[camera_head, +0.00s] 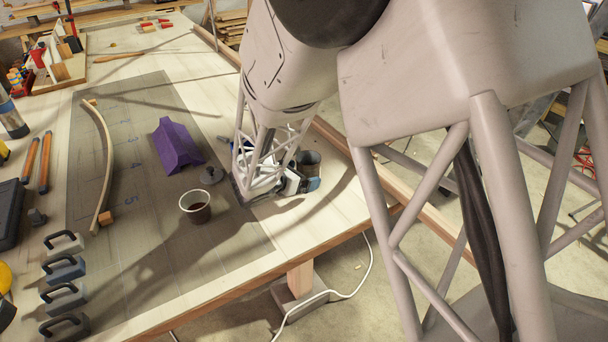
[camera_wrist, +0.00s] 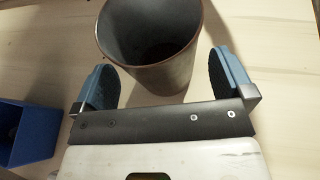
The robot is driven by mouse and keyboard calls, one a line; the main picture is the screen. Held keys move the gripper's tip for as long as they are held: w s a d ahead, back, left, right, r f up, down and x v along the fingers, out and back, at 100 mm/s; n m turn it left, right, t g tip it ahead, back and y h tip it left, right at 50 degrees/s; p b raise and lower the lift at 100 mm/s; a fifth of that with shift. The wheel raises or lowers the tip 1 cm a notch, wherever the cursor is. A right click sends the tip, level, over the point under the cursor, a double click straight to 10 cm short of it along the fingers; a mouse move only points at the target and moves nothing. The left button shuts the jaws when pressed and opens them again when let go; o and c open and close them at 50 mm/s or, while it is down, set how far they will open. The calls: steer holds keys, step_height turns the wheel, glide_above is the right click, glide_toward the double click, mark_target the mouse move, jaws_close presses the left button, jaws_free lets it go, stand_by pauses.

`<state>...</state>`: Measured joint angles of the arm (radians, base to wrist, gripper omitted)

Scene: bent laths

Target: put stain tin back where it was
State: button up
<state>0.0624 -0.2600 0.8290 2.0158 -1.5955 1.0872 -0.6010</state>
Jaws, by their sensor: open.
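A second, dark grey tin (camera_head: 308,160) stands upright on the bare wood by my gripper (camera_head: 302,173). In the wrist view the grey tin (camera_wrist: 152,55) has a brownish rim and a dark inside; its contents are unclear. My gripper (camera_wrist: 166,76) is open, with one blue finger on each side of the tin's lower part. Gaps show between the fingers and the tin. I cannot tell for sure which of the two is the stain tin.
A bent lath (camera_head: 103,165) lies further left, with several clamp-like weights (camera_head: 65,270) at front left. A blue box (camera_wrist: 28,132) is left of my gripper.

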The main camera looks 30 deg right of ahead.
steer(key=shift+v, duration=5.2)
steer(key=shift+s+f, duration=0.1)
steer(key=s+a+r+m+y, duration=0.4)
steer(key=s+r+m+y, duration=0.2)
steer(key=s+r+m, duration=0.2)
steer(key=s+a+r+m+y, duration=0.5)
steer(key=s+r+m+y, duration=0.2)
steer(key=s+m, duration=0.5)
steer(key=s+r, duration=0.1)
steer(key=s, duration=0.1)
steer(key=shift+s+a+r+m, duration=0.2)
steer(key=shift+s+m, duration=0.1)
steer(key=shift+m, duration=0.1)
